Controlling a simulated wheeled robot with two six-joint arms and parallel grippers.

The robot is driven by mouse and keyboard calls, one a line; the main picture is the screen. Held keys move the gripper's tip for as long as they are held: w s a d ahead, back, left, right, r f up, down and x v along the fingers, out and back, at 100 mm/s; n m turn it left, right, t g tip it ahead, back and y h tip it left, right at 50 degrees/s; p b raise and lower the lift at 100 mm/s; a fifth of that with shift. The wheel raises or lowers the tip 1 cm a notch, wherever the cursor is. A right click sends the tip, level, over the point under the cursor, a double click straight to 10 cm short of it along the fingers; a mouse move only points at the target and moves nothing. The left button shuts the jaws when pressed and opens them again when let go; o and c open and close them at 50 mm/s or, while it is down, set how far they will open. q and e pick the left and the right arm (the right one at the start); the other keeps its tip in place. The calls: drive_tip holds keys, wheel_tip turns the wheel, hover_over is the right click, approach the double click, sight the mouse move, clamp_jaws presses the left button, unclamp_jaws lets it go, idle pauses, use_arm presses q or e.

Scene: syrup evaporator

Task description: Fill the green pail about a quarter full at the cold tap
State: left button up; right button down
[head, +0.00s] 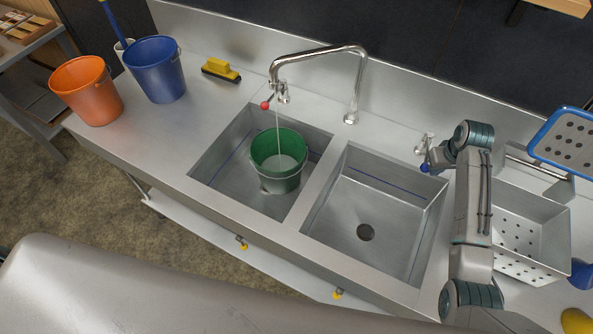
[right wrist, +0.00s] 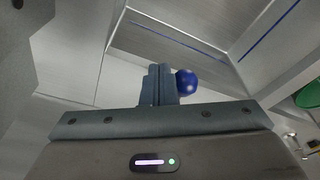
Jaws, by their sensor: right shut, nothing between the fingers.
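The green pail (head: 279,172) stands upright in the left sink basin, under the chrome spout (head: 318,53). A thin stream of water (head: 278,130) falls into it, and pale water shows low inside. A green edge of the pail also shows in the right wrist view (right wrist: 309,96). The blue tap knob (head: 424,168) is behind the right basin; a red knob (head: 265,105) is by the spout. My right gripper (head: 431,163) is shut and empty at the blue knob. In the right wrist view its fingers (right wrist: 159,80) are beside the blue knob (right wrist: 187,82); contact is unclear. My left gripper is out of view.
The right basin (head: 365,205) is empty. An orange bucket (head: 88,92), a blue bucket (head: 157,70) and a yellow brush (head: 221,69) stand on the left counter. A perforated metal bin (head: 530,225) is at the right, near my right arm.

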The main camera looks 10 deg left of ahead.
wheel_tip(320, 180, up, 9)
drive_tip(key=shift+s+d, duration=0.25)
idle(1.0)
idle(0.4)
